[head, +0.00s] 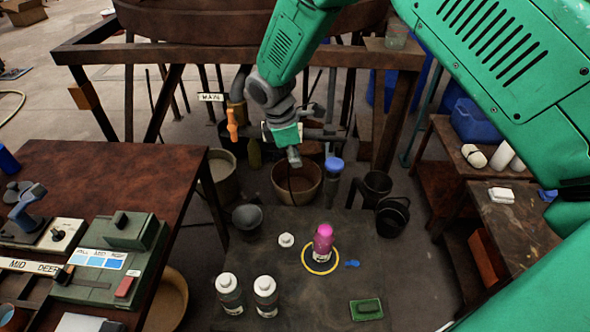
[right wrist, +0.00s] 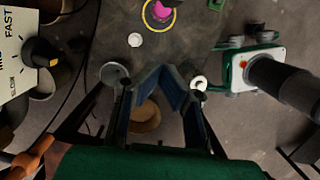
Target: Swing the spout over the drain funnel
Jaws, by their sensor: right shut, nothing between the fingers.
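A grey pipe (head: 325,133) shows to the right, partly behind my right arm; I cannot tell which part is the spout. A dark grey funnel-like cup (head: 247,218) stands at the table's back left corner. It also shows in the right wrist view (right wrist: 114,73). My right gripper (head: 294,160) is shut and empty, apart from the orange handle and above a brown bucket (head: 297,190). My left gripper is not in view.
The dark table (head: 290,300) holds a pink-topped bottle (head: 323,240) in a yellow ring, two white-capped bottles (head: 265,290) and a green block (head: 366,308). A green control box (head: 110,260) stands left. Dark buckets (head: 393,215) stand right.

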